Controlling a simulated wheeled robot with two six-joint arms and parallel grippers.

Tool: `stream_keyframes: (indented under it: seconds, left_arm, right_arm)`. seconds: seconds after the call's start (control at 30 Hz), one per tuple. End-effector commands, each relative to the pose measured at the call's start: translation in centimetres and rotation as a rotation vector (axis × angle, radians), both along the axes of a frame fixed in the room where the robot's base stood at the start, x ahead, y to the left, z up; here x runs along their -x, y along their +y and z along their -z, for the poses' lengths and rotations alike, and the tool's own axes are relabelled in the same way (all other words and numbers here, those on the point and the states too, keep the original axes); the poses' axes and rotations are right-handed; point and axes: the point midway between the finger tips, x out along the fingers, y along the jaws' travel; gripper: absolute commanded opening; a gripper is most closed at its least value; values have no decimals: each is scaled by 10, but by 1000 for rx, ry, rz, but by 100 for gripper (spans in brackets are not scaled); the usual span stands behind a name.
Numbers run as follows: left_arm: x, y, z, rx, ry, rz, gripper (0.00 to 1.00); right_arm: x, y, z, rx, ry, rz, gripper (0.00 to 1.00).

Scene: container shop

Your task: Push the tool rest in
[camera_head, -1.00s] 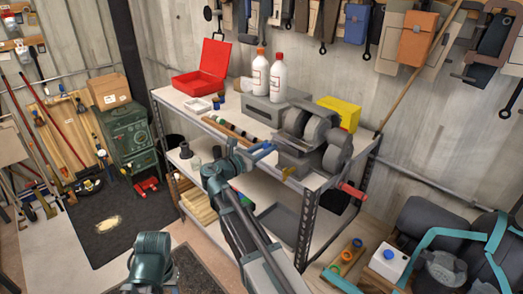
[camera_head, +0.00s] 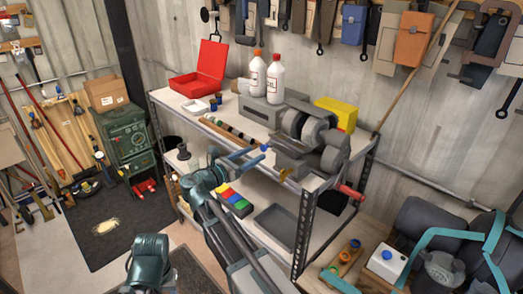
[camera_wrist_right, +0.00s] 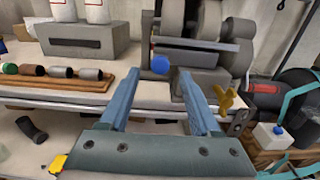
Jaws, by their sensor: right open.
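The bench grinder (camera_head: 312,128) stands on the right end of the white shelf top. On its near side is a grey tool rest (camera_head: 296,163), also in the right wrist view (camera_wrist_right: 195,43), with a round blue knob (camera_wrist_right: 160,64) and a yellow wing-shaped piece (camera_wrist_right: 226,98). My right gripper (camera_head: 248,157) is open and empty, just left of the grinder. In the right wrist view its two fingers (camera_wrist_right: 160,80) point at the grinder, with the blue knob seen between their tips. I cannot tell whether they touch it.
A grey block (camera_head: 262,110) with two white bottles (camera_head: 275,80) stands behind. A yellow block (camera_head: 338,113) is behind the grinder. Coloured blocks (camera_head: 233,202) sit on the lower shelf.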

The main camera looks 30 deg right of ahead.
Motion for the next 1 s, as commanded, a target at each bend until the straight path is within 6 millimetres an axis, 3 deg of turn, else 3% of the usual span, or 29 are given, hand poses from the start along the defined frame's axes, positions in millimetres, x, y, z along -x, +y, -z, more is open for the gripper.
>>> stream_keyframes:
  seconds: [0.2,0.4,1.0]
  left_arm:
    - [0,0,0,0,0,0,50]
    - [0,0,0,0,0,0,50]
    - [0,0,0,0,0,0,50]
  right_arm:
    - [15,43,0,0,0,-2,64]
    - [23,67,0,1,0,-1,64]
    - [26,75,0,0,0,1,64]
